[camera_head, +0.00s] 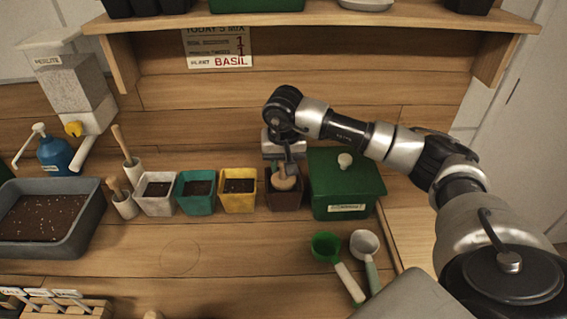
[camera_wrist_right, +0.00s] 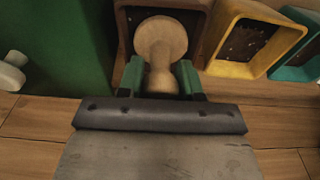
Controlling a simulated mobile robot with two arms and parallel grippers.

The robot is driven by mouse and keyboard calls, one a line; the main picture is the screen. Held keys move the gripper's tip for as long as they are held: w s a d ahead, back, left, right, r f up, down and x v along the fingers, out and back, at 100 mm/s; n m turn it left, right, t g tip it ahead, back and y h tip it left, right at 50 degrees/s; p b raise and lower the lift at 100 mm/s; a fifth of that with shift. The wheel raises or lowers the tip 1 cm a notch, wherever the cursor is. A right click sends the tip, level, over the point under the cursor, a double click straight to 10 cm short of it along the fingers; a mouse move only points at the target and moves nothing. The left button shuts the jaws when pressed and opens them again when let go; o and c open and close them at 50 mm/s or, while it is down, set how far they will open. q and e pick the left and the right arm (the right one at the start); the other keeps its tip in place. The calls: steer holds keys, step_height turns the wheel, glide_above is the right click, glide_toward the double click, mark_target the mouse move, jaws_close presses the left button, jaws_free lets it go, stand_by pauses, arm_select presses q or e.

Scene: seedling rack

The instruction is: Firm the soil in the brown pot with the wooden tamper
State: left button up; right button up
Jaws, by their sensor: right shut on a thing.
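The brown pot (camera_head: 285,203) stands at the right end of the row of pots, beside the green box. My right gripper (camera_head: 284,166) is over it, shut on the handle of the wooden tamper (camera_head: 285,183). In the right wrist view, the green fingers of the right gripper (camera_wrist_right: 161,80) hold the tamper (camera_wrist_right: 160,42), and its round head is at the mouth of the brown pot (camera_wrist_right: 200,30). The head hides much of the pot's inside. I cannot tell whether it touches the soil. My left gripper is not in view.
Yellow (camera_head: 238,200), teal (camera_head: 196,205) and white (camera_head: 156,204) pots with dark soil stand left of the brown pot. The lidded green box (camera_head: 345,185) is close on its right. Two scoops (camera_head: 328,248) lie in front. The middle front table is clear.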

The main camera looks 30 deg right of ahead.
steer(key=shift+r+p, duration=2.3)
steer(key=shift+r, duration=2)
